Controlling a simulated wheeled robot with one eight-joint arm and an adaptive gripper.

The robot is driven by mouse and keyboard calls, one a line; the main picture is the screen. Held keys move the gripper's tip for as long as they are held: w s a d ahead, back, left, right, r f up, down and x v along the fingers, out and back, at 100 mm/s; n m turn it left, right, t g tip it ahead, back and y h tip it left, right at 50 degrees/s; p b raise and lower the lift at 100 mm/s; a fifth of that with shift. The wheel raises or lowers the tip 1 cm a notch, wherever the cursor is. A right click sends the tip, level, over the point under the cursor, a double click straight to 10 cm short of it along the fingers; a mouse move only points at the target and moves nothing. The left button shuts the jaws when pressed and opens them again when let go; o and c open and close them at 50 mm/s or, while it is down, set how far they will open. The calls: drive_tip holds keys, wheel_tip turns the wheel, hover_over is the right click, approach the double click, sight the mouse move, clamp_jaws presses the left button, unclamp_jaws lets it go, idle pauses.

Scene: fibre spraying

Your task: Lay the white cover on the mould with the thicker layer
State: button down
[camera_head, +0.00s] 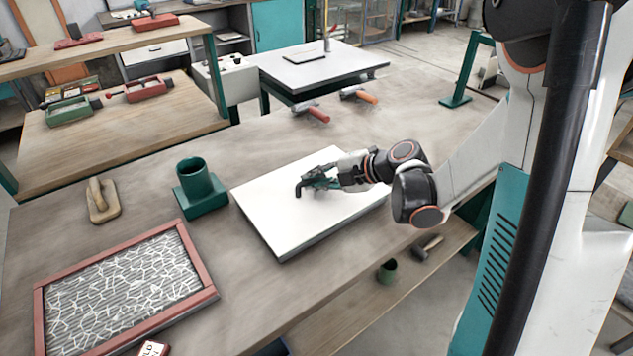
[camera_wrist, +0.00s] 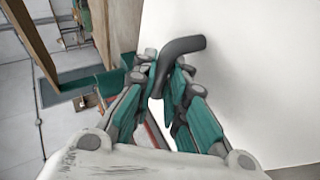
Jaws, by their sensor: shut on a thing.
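The white cover (camera_head: 285,218) is a flat square panel with a dark bent handle (camera_head: 298,190). It lies flat on or just above the middle of the table; I cannot tell which. My gripper (camera_head: 312,182) is shut on the handle, which also shows between the fingers in the wrist view (camera_wrist: 184,46). The cover fills the right of that view (camera_wrist: 265,90). A mould with a red frame (camera_head: 195,255) lies at the front left, uncovered, with white fibres (camera_head: 120,285) over a ridged grey bed. A second mould is not plainly visible; the cover hides what lies beneath it.
A green cup-like holder (camera_head: 197,185) stands between the mould and the cover. A wooden float (camera_head: 102,200) lies left of it. Two rollers (camera_head: 312,110) lie towards the back. A label card (camera_head: 154,349) stands at the mould's front edge. The back of the table is mostly clear.

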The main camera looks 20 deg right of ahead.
drive_tip(key=shift+r, duration=0.1)
drive_tip(key=shift+f, duration=0.2)
drive_tip(key=c, duration=1.6)
unclamp_jaws()
drive_tip(key=shift+r, duration=0.1)
